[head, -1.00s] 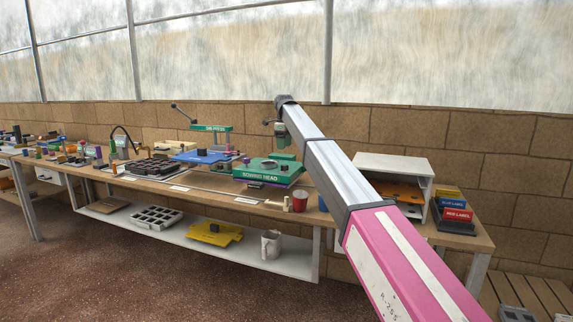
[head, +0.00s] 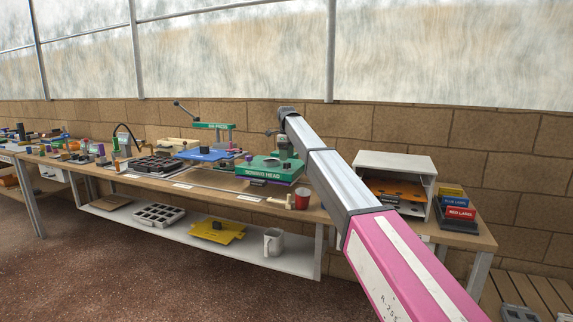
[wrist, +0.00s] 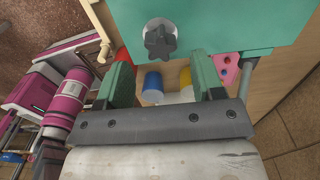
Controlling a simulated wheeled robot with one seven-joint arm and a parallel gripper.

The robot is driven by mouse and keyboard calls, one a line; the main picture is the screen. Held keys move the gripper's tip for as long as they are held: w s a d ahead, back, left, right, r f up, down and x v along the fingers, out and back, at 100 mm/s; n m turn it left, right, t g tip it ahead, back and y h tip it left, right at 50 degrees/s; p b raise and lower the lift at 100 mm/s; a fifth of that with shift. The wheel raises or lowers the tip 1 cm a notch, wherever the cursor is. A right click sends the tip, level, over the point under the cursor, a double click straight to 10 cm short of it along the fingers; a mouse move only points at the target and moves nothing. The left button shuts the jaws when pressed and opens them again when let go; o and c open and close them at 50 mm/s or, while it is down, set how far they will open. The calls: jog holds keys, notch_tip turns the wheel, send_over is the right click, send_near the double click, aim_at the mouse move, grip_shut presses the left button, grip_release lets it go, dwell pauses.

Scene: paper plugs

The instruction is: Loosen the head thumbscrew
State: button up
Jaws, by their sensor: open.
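The green sowing head (head: 272,172) sits on the bench, with its name on the front edge. In the wrist view its green face (wrist: 220,25) fills the top and carries a dark, star-shaped thumbscrew (wrist: 160,40) on a pale round base. My gripper (wrist: 161,68) is open, its two green fingers set wide apart to the left and right below the thumbscrew in the picture. Nothing is held between them, and I cannot tell how far off the thumbscrew is. In the head view my gripper (head: 285,150) hangs at the sowing head's right rear; its fingertips are not clear.
A white shelf box (head: 394,161) stands further right, beside label blocks (head: 459,213). In the wrist view, a blue cylinder (wrist: 152,84) and a yellow one (wrist: 186,77) show between the fingers.

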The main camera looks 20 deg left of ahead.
aim_at(287, 163)
jog(key=shift+f, duration=0.1)
jog(key=shift+f, duration=1.85)
jog(key=c, duration=0.9)
